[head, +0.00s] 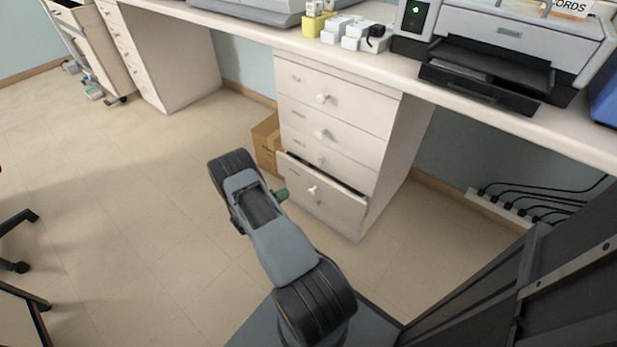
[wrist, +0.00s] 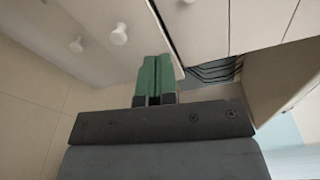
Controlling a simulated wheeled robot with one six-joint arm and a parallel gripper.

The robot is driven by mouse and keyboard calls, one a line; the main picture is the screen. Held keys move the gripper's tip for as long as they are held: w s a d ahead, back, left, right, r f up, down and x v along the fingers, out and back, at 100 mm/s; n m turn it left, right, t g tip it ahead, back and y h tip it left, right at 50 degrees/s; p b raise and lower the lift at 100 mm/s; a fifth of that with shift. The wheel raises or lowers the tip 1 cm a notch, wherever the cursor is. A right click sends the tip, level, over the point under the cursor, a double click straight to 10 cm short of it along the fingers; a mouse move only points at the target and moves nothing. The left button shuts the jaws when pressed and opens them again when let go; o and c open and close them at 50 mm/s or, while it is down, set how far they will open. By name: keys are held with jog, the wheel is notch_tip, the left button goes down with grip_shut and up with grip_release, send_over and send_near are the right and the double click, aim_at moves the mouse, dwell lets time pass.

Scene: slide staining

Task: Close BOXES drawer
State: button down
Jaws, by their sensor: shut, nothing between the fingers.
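The bottom drawer (head: 325,200) of the white cabinet stands partly open, with a dark gap along its top edge and a white knob on its front. Its label is too small to read, so I cannot confirm that it is the BOXES drawer. My gripper (head: 281,194) has green fingers and is at the left side of this drawer front, by the knob. I cannot tell whether it touches the front. In the wrist view the green fingers (wrist: 154,80) are together and empty, close to pale panels with a white knob (wrist: 119,35).
The drawers above (head: 330,101) look shut. A cardboard box (head: 267,143) stands on the floor at the cabinet's left. A printer (head: 505,55) is on the counter above. Cables (head: 535,198) lie at the wall on the right. The floor at left is mostly clear.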

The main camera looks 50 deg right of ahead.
notch_tip(320, 180, down, 3)
jog(key=n+t, duration=0.2)
jog(key=n, duration=0.1)
jog(key=n+b, duration=0.1)
jog(key=b, duration=0.2)
send_near(312, 176)
jog(key=shift+h, duration=0.4)
jog(key=d, duration=0.7)
jog(key=shift+s+d+f, duration=0.15)
jog(key=shift+d+f, duration=0.1)
jog(key=shift+f, duration=0.15)
